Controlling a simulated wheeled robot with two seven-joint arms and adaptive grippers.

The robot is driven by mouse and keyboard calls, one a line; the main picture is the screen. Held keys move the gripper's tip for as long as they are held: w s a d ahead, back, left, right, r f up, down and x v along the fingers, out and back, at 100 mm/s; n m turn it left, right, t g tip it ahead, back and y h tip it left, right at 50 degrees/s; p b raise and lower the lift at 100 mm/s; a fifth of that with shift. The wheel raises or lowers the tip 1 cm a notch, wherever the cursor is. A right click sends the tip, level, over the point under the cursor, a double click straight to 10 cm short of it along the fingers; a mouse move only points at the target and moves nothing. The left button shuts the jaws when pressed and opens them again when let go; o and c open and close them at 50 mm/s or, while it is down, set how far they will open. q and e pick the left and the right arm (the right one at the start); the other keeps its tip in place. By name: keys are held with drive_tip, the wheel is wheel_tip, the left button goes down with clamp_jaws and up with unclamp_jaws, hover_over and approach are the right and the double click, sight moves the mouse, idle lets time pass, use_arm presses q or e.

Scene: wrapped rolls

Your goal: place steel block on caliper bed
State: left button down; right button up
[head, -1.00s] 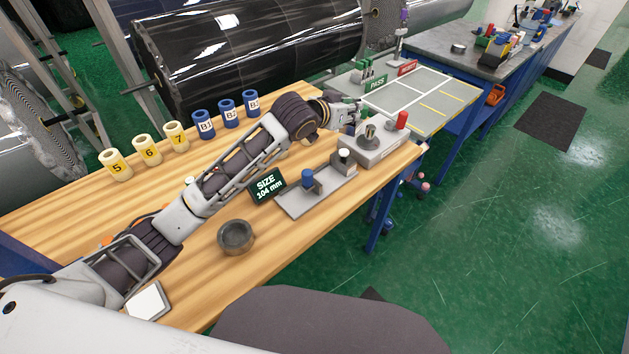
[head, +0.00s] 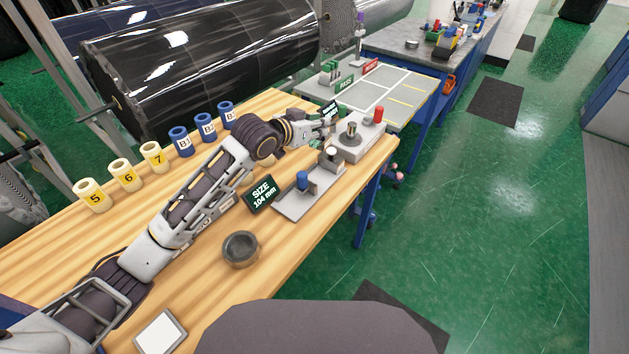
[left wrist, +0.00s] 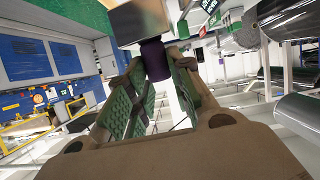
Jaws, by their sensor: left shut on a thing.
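The caliper bed (head: 292,206) is a flat grey plate with a blue-topped post and a white-topped post, beside the SIZE 104 mm sign (head: 261,193). My left gripper (head: 328,121) is beyond the bed, close behind a grey box. In the left wrist view its fingers (left wrist: 155,72) are shut on a dark purple stem (left wrist: 153,58). A grey block (left wrist: 138,20), which looks like the steel block, sits at the end of that stem. In the head view the block cannot be made out at the gripper. My right gripper is not in view.
A dark ring (head: 240,249) lies on the wooden bench. Yellow rolls (head: 124,175) and blue rolls (head: 205,127) stand behind my arm. A grey table (head: 400,90) with marked lanes adjoins the bench.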

use_arm(q)
drive_tip(key=shift+s, duration=0.3)
drive_tip(key=shift+s+d+f+m+g+h, duration=0.2)
drive_tip(key=shift+d+m+g+h, duration=0.1)
drive_tip(key=shift+d+m+h, duration=0.15)
drive_tip(key=shift+a, duration=0.2)
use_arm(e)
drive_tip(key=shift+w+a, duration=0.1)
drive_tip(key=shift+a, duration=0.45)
use_arm(q)
drive_tip(key=shift+m, duration=0.25)
drive_tip(key=shift+f+g+h, duration=0.1)
drive_tip(key=shift+g+h, duration=0.15)
drive_tip(key=shift+g, duration=0.05)
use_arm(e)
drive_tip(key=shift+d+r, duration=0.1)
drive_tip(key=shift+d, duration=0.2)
